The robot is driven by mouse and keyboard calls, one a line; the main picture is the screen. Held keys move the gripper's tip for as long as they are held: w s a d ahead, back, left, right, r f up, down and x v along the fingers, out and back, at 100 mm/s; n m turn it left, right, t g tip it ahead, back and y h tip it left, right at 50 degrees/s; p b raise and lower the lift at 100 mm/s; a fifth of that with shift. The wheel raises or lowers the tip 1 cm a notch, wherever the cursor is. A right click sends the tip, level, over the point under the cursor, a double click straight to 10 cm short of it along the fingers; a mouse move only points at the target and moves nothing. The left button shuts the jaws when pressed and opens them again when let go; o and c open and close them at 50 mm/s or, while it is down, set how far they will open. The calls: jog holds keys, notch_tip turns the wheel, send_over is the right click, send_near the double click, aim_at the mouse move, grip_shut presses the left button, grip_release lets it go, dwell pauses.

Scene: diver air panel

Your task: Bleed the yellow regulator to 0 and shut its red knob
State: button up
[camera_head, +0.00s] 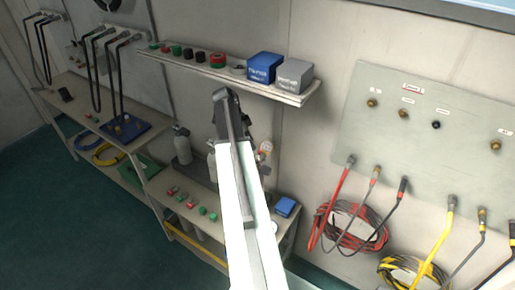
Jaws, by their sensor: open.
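My gripper (226,104) is dark and sits at the end of my white arm, in the middle of the view. It is raised in front of the wall, just below the shelf edge, and I see nothing held in it. A small gauge with a pale round face (266,147) shows just right of my arm, above the lower bench. A small orange-red part is close to it. My arm hides part of this area. I cannot make out for sure which part is the yellow regulator or its red knob, nor read the gauge.
A shelf (290,98) holds red, green and black caps, a blue box (264,67) and a grey box (293,76). Grey cylinders (182,146) stand behind small red and green parts on the bench. A panel (440,135) with red and yellow hoses is right. Green floor is clear at left.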

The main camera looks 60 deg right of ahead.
aim_at(259, 151)
jog(key=b+x, duration=0.1)
jog(key=x, duration=0.1)
jog(key=b+x, duration=0.1)
jog(key=b, duration=0.1)
jog(key=b+x, duration=0.1)
jog(key=x, duration=0.1)
jog(key=shift+s+d+f+b, duration=0.1)
jog(key=shift+s+d+b, duration=0.25)
jog(key=shift+s+d, duration=0.1)
grip_shut()
